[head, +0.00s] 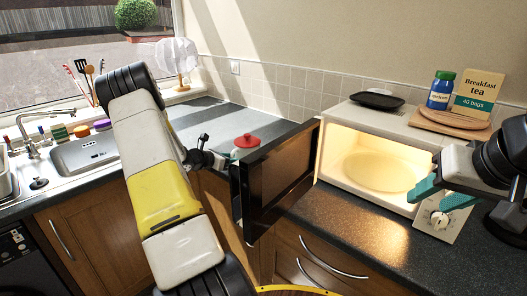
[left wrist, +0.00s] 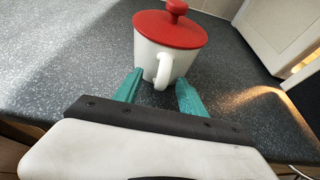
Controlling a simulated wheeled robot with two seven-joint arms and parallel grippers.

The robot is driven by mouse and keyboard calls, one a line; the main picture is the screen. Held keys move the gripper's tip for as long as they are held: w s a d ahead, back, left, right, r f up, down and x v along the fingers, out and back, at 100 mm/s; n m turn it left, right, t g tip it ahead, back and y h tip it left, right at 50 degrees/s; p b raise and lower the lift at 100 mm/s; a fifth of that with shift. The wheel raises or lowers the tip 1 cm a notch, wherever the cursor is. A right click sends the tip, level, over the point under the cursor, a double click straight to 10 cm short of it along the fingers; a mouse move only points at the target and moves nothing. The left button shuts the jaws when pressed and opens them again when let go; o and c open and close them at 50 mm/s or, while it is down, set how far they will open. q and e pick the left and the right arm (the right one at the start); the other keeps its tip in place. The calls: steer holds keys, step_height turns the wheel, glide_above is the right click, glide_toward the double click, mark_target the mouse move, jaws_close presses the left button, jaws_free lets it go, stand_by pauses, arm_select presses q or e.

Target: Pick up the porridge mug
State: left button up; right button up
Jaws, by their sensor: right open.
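The porridge mug is white with a red knobbed lid and stands upright on the dark counter; in the left wrist view the mug (left wrist: 155,52) turns its handle toward me. In the head view the mug (head: 247,142) shows mostly its red lid, the rest hidden behind the open microwave door. My left gripper (left wrist: 158,90) is open, its two teal fingers on either side of the handle's near end, with nothing held. In the head view its fingertips are hidden. My right gripper (head: 434,192) is open and empty in front of the microwave's right side.
The open microwave door (head: 275,178) stands out between the mug and the lit, empty-looking microwave (head: 372,150). A black dish (head: 377,100) and a round wooden board (head: 450,122) lie on top. The sink (head: 85,150) is at the left. Counter beyond the mug is clear.

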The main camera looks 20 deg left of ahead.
arm_select(q)
jaws_close()
steer(key=shift+w+r, duration=0.1)
stand_by(1.0)
